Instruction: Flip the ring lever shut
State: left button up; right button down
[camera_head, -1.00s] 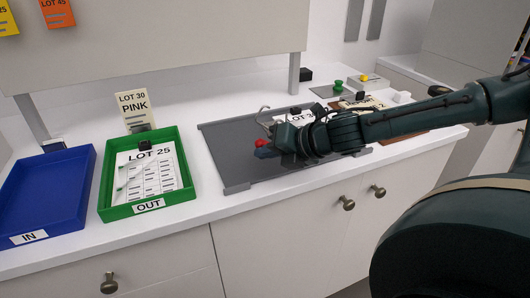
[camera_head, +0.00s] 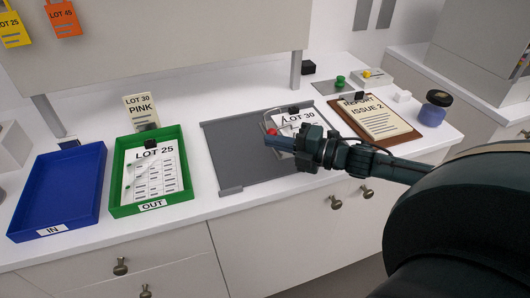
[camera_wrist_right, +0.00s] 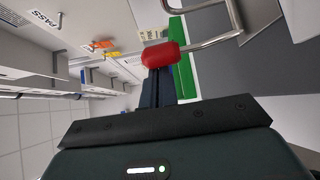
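The ring lever is a bent metal rod (camera_wrist_right: 214,40) with a red knob (camera_wrist_right: 160,54) at its end. In the head view the red knob (camera_head: 272,131) is at the left edge of the LOT 30 sheet (camera_head: 298,118), on the grey board (camera_head: 238,160). My right gripper (camera_head: 270,137) reaches in from the right, with its fingertips right at the knob. In the right wrist view its dark blue fingers (camera_wrist_right: 158,84) lie together, just below the knob; whether they touch it is unclear. The gripper hides part of the sheet. My left gripper is not in view.
The green OUT tray (camera_head: 117,200) with a LOT 25 sheet and the blue IN tray (camera_head: 42,224) stand left of the board. The board's left half is clear.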

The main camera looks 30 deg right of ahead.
jog(key=shift+s+d+r+m+t+y, duration=0.15)
jog(key=shift+d+m+t+y, duration=0.25)
jog(key=shift+d+m+t, duration=0.25)
dwell(0.5)
